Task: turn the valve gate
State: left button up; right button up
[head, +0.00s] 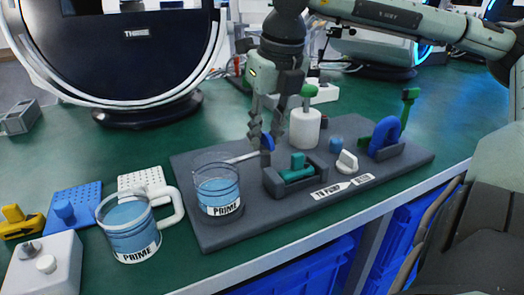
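A dark grey board (215,235) lies on the green table and carries several fixtures. Which of them is the valve gate is not clear to me. A clear cup with blue content (218,190) stands at its left end, with a pale rod reaching right from it to a small blue piece (267,143). My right gripper (264,138) points down, its fingertips at this blue piece; whether they touch it is unclear. A teal block (298,165) sits in a dark holder. A white knob (347,162) and a blue arch (385,135) stand further right. My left gripper is out of view.
A white-handled mug (130,228) stands left of the board. Blue (70,205) and white (141,180) pegboards lie behind it. A green-topped white cylinder (305,127) stands near my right gripper. A large round machine (120,55) fills the back left. The table's front edge runs close to the board.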

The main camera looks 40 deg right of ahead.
jog(key=shift+f+b, duration=0.3)
jog(key=shift+f, duration=0.1)
jog(key=shift+r, duration=0.25)
jog(key=shift+c, duration=0.6)
grip_shut()
jog(key=shift+n, duration=1)
